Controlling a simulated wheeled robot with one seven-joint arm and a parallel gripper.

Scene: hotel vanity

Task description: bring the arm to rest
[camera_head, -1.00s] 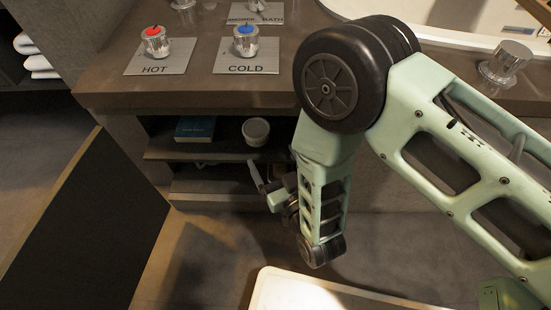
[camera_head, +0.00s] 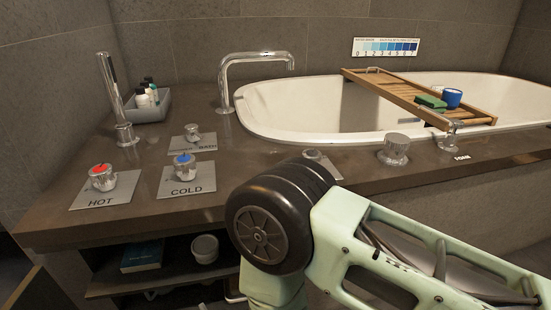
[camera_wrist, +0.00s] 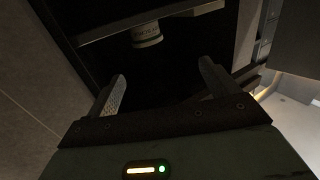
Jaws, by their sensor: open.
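My gripper (camera_wrist: 162,92) shows in the wrist view with its two fingers spread apart and nothing between them. It faces the dark open shelving under the vanity counter. A pale round container (camera_wrist: 147,34) stands on the shelf beyond the fingertips, apart from them. In the head view my arm is bent in front of the counter, with its elbow near the counter's front edge. The gripper itself is out of the head view, below the picture.
The counter (camera_head: 130,225) carries the hot knob (camera_head: 102,177), cold knob (camera_head: 185,166) and a large knob (camera_head: 394,149). The bathtub (camera_head: 300,108) holds a wooden tray (camera_head: 410,92) across it. A blue book (camera_head: 142,256) and white cup (camera_head: 205,248) sit on the shelf below.

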